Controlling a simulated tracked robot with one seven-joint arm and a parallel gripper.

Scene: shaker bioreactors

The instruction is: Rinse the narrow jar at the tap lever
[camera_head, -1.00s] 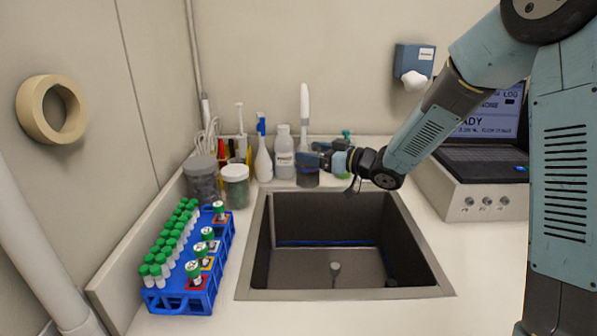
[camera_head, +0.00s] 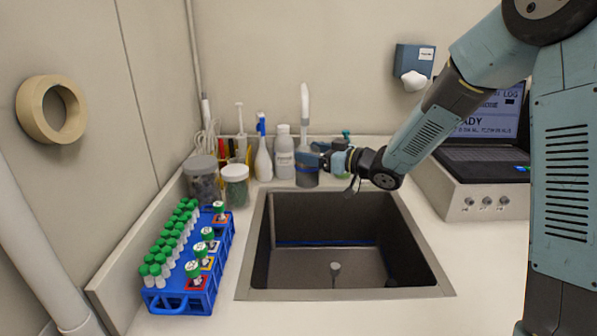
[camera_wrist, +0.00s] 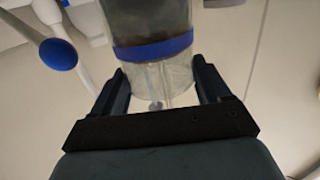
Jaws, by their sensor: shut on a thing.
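The narrow jar (camera_head: 306,179) is a clear, greyish cylinder with a blue band and a darker part inside. My gripper (camera_head: 322,160) is shut on it from the right, behind the sink's back edge, below the white tap spout (camera_head: 304,103). In the wrist view the jar (camera_wrist: 150,22) stands between the two fingers (camera_wrist: 160,92), its blue band just beyond the fingertips. A pale rod with a blue round end (camera_wrist: 58,54) shows at left there; it may be the tap lever. I cannot see whether water is running.
Two lidded jars (camera_head: 235,190), a white bottle (camera_head: 284,158) and a spray bottle (camera_head: 263,160) crowd the left of the tap. A blue tube rack (camera_head: 190,300) stands left; a laptop (camera_head: 484,155) sits right.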

